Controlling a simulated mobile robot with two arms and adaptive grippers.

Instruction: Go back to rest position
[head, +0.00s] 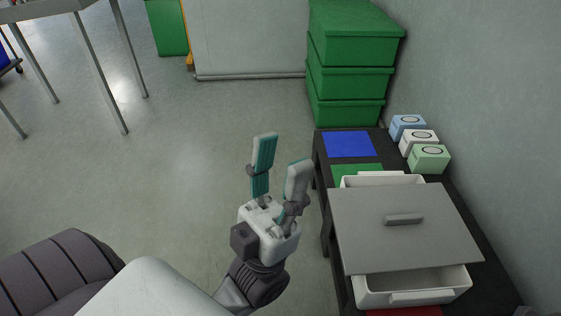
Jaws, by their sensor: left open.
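My left gripper (280,163) is in the middle of the head view, raised over open floor just left of the black table. Its two teal-and-grey fingers are spread apart and nothing is between them. It touches nothing that I can see. My right gripper does not show in this view.
The black table (462,200) along the right wall bears a grey lid (395,235) over white bins (420,283), a blue mat (349,144), a green mat (355,171) and three small boxes (419,136). Green crates (350,80) are stacked behind.

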